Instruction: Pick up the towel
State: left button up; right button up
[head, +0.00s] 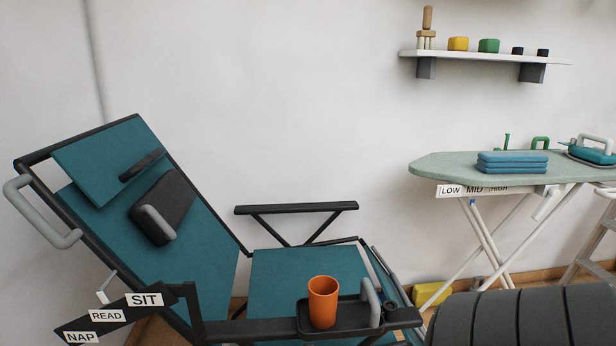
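A folded blue towel (512,163), stacked in several flat layers, lies on the ironing board (437,167) at the right in the head view. It lies flat near the middle of the board's visible part, with nothing on top of it. Neither of my grippers is in view.
An iron (590,150) stands right of the towel. A teal reclining chair (215,240) fills the left and centre, with an orange cup (323,302) on its side tray. A wall shelf (490,57) hangs above the board. A dark ribbed shape (530,318) blocks the lower right.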

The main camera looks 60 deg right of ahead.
aim_at(488, 163)
jog(key=z, duration=2.85)
jog(key=i+l, duration=0.1)
jog(key=l, duration=0.2)
jog(key=i+l, duration=0.1)
jog(key=l, duration=0.2)
jog(key=i+l, duration=0.1)
jog(key=l, duration=0.2)
